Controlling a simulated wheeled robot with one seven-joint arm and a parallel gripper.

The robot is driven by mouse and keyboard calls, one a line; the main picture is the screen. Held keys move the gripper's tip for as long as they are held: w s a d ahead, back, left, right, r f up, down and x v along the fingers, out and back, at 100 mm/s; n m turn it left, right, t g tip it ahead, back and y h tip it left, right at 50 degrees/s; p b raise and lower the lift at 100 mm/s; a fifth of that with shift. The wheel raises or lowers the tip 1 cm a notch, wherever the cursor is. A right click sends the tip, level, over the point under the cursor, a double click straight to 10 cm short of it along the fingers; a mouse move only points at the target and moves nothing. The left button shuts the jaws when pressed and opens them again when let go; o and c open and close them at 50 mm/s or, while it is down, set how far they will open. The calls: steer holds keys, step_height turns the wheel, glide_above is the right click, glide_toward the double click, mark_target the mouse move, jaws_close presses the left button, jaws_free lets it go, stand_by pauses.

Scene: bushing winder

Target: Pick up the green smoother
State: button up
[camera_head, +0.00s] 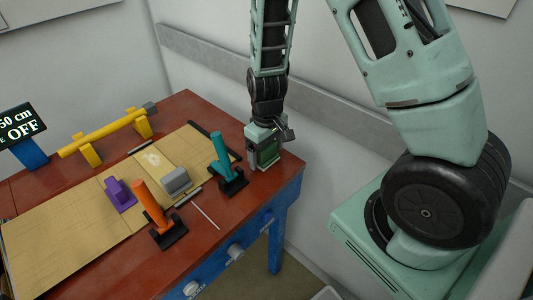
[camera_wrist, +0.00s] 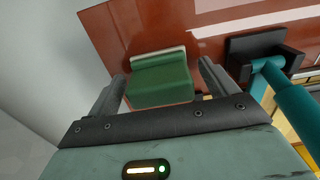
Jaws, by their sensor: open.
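The green smoother (camera_wrist: 162,82) is a dark green block with a pale cream strip along its far edge. In the wrist view it lies on the red-brown table between the two fingers of my gripper (camera_wrist: 160,86). The fingers are open, one on each side of it, with a visible gap on at least the left; whether they reach down to its height is hard to tell. In the head view my gripper (camera_head: 266,147) points down at the table's far right corner, and the smoother (camera_head: 268,153) shows partly behind its fingers.
A teal-handled tool (camera_head: 221,158) on a black base stands close left of my gripper; it also shows at the right in the wrist view (camera_wrist: 290,100). An orange-handled tool (camera_head: 150,205), grey block (camera_head: 176,181), purple block (camera_head: 119,194) and yellow bar (camera_head: 103,132) stand farther left.

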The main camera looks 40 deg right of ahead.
steer(key=c, duration=1.1)
steer(key=shift+c, duration=0.2)
steer(key=shift+r, duration=0.1)
step_height(320, 180, up, 10)
steer(key=o, duration=0.5)
steer(key=c, duration=0.3)
steer(key=shift+c, duration=0.2)
